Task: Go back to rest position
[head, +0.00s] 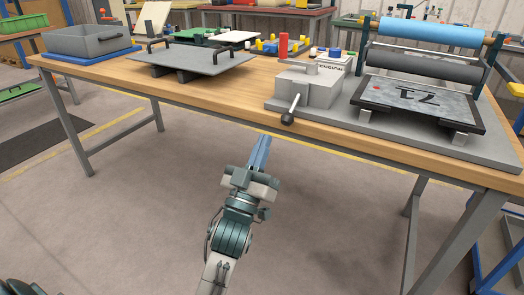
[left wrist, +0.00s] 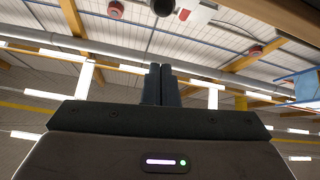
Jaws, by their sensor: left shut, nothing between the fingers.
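My left gripper (head: 263,142) is in the middle of the head view, in front of the wooden workbench (head: 195,95). Its two blue fingers point toward the bench's front edge and look closed together. In the left wrist view the dark fingers (left wrist: 161,82) stand side by side with nothing between them. My right gripper is not in view.
On the bench are a grey bin (head: 88,40) on a blue base, a dark plate with handles (head: 190,60), a grey block with a lever (head: 308,85) and a roller machine (head: 425,68). The floor (head: 130,225) before the bench is clear.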

